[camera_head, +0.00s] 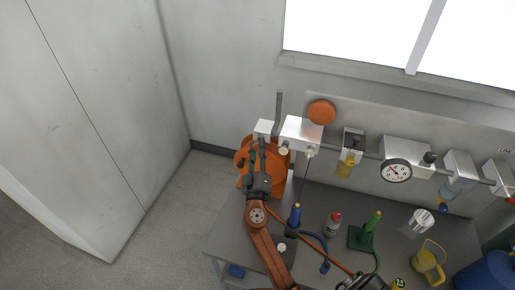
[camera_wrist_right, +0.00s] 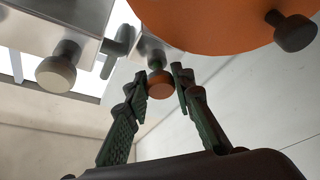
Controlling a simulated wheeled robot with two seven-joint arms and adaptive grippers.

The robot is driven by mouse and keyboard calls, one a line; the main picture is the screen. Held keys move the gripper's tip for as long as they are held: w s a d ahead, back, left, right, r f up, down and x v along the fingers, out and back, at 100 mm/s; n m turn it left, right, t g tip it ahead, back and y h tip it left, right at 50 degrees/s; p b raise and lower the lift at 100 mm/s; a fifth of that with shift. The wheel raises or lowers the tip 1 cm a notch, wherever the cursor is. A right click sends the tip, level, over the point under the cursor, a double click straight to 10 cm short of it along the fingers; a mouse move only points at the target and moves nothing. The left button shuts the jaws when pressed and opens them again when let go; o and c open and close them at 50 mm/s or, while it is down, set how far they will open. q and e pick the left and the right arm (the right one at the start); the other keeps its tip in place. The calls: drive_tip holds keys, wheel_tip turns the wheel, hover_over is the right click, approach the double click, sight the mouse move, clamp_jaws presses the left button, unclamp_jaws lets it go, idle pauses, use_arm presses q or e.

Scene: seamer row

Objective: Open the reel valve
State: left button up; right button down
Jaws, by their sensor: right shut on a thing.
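The reel valve is a small pale box (camera_head: 265,127) on the wall pipe, just above the orange hose reel (camera_head: 243,166). In the right wrist view its round orange knob (camera_wrist_right: 160,84) sits on a dark stem under the pale box (camera_wrist_right: 152,48). My right gripper (camera_head: 260,151) reaches up to the valve from below. In the right wrist view the dark green fingers of the right gripper (camera_wrist_right: 162,82) are closed on either side of the orange knob. In the head view the gripper hides the knob. My left gripper is in neither view.
A larger silver box (camera_head: 302,133) with pale knobs stands right of the valve. The hose reel (camera_wrist_right: 215,22) is close to the gripper. A gauge (camera_head: 396,170) hangs further right. The grey bench (camera_head: 318,199) below carries a bottle (camera_head: 333,223) and a yellow jug (camera_head: 429,262).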

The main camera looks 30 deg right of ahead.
drive_tip(key=c, duration=1.6)
unclamp_jaws()
drive_tip(key=v, duration=1.2)
drive_tip(key=shift+a, duration=0.1)
